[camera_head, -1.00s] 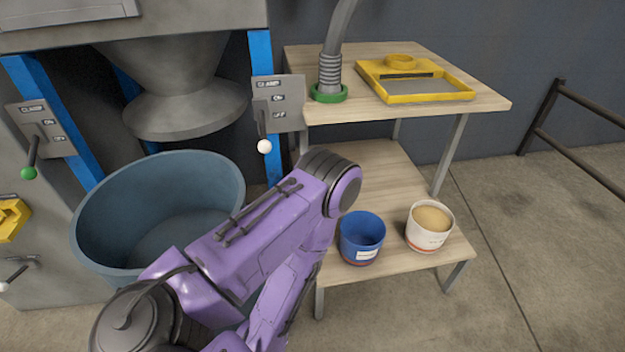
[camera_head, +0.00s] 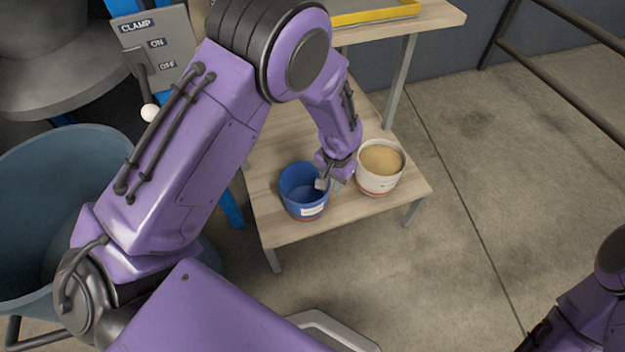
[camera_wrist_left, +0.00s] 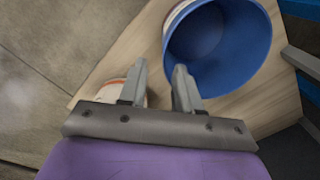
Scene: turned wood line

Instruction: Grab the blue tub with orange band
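The blue tub (camera_head: 297,200) stands upright on the lower wooden shelf, with a white label and an orange band low on its side. It looks empty. My left gripper (camera_head: 328,181) is at the tub's right rim, between it and the white tub. In the left wrist view, the gripper (camera_wrist_left: 160,78) has its two fingers apart with nothing held between them. There the blue tub (camera_wrist_left: 225,45) lies just ahead, and the right finger overlaps its rim; contact cannot be told. My right arm shows at the lower right, but its gripper is out of frame.
A white tub (camera_head: 378,184) full of tan material stands close right of the gripper. The upper shelf (camera_head: 440,18) with a yellow frame (camera_head: 375,14) is above and behind. A large blue-grey bin (camera_head: 60,165) stands at left. Open floor lies at right.

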